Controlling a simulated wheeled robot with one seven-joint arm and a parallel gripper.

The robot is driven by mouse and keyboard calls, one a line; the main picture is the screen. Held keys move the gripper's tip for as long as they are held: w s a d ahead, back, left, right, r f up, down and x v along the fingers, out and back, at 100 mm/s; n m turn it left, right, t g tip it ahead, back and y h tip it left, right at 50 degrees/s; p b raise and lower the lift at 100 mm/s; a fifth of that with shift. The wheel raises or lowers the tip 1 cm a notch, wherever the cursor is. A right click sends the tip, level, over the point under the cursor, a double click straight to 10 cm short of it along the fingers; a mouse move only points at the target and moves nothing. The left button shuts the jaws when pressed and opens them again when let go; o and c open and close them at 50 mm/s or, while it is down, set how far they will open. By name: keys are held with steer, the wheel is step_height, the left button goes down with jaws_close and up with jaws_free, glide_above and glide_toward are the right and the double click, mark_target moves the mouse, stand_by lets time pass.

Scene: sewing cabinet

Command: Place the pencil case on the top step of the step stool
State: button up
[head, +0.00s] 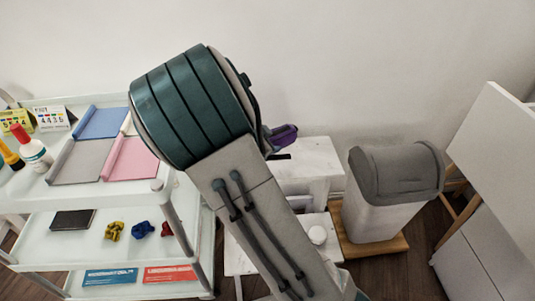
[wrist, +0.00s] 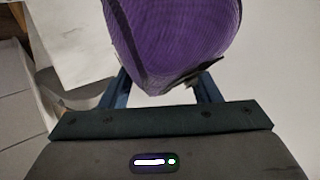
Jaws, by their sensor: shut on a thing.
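The purple pencil case (head: 284,137) shows just past my arm in the head view, at the back left of the white step stool's top step (head: 312,160). In the wrist view the pencil case (wrist: 172,38) fills the upper middle. My gripper (wrist: 165,88) is shut on it, with a blue finger on each side. Most of the gripper is hidden behind my arm in the head view. The stool's lower step (head: 312,222) is partly covered by my arm. I cannot tell whether the case touches the top step.
A grey-lidded bin (head: 385,215) stands right of the stool. A white tiered cart (head: 110,215) with bottles, folders and small items is at left. A white wall is behind.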

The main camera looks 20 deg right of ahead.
steer(key=shift+w+a+f+b, duration=0.1)
steer(key=shift+f+b, duration=1.6)
steer(key=shift+f, duration=0.5)
steer(key=shift+r, duration=0.1)
steer(key=o, duration=1.4)
steer(key=shift+o, duration=0.2)
